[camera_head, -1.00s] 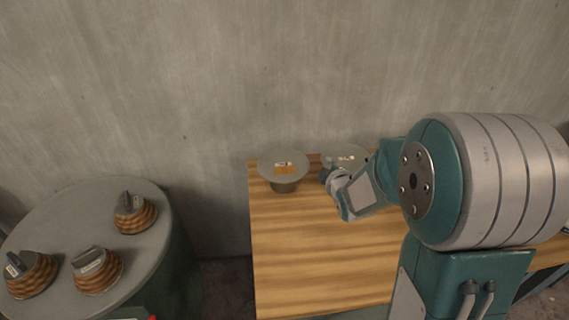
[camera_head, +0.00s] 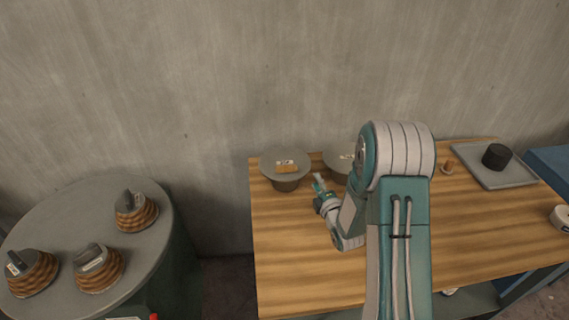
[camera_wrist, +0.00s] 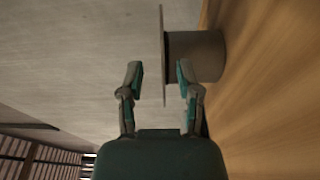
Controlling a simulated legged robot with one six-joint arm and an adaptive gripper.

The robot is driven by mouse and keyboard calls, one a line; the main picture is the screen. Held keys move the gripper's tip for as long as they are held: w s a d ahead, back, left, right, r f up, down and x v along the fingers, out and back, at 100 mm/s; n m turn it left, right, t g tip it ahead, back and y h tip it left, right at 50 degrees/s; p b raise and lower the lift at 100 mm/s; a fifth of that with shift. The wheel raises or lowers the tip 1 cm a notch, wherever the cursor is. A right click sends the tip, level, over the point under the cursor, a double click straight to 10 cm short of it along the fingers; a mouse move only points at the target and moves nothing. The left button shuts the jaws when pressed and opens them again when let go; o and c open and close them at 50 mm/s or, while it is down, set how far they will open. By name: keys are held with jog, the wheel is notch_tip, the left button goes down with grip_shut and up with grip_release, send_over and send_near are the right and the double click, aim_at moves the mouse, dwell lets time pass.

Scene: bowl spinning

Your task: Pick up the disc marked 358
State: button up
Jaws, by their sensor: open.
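A flat grey disc (camera_head: 285,161) with a small white label and an orange patch rests on a grey round stand (camera_head: 287,184) at the table's back left. Its label seems to begin with 35; the last digit is too small to read surely. A second labelled disc (camera_head: 337,160) is to its right, partly hidden by my arm. My gripper (camera_head: 318,183) is open and empty, right of and in front of the left disc. In the wrist view a disc appears edge-on (camera_wrist: 163,30) on its stand (camera_wrist: 205,55), ahead of and between the lines of my open fingers (camera_wrist: 158,78).
The wooden table (camera_head: 290,250) is clear in front. A round grey table (camera_head: 60,220) at left holds several ribbed brown pieces. A wall stands behind.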

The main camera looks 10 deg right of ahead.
aim_at(306, 166)
jog(key=w, duration=0.2)
jog(key=w+a, duration=0.1)
jog(key=w, duration=0.2)
jog(key=w+a, duration=0.1)
jog(key=w, duration=0.2)
jog(key=shift+w+f, duration=0.15)
jog(key=shift+f, duration=0.05)
grip_shut()
